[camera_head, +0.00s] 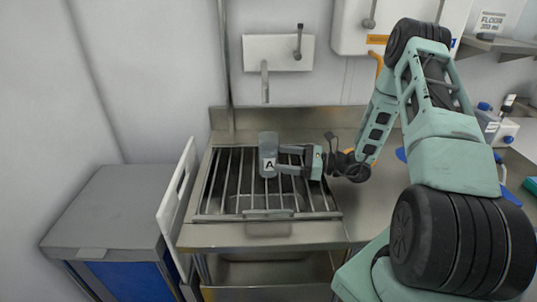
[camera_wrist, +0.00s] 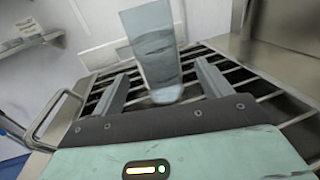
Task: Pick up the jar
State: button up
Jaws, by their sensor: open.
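The jar (camera_head: 268,146) is a grey, partly see-through upright container with a letter "A" label low on its side in the head view. It stands over the metal rack of the sink. In the wrist view the jar (camera_wrist: 154,50) rises just ahead of and between the two fingers. My gripper (camera_head: 279,161) reaches in from the right, level with the jar's lower part. In the wrist view my gripper (camera_wrist: 163,78) is open, its fingers apart on either side of the jar's base. I cannot tell whether either finger touches it.
The barred sink rack (camera_head: 225,190) lies below the gripper. A white panel (camera_head: 177,195) stands at its left, beside a grey-lidded blue bin (camera_head: 110,215). A tap (camera_head: 265,80) hangs above the back. Bottles (camera_head: 487,120) stand on the right counter behind my arm.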

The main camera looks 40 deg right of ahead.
aim_at(261, 157)
jog(key=p+x, duration=0.1)
jog(key=x, duration=0.3)
jog(key=p+x, duration=0.1)
jog(key=x, duration=0.2)
jog(key=shift+w+a+f, duration=0.25)
jog(key=c, duration=1.1)
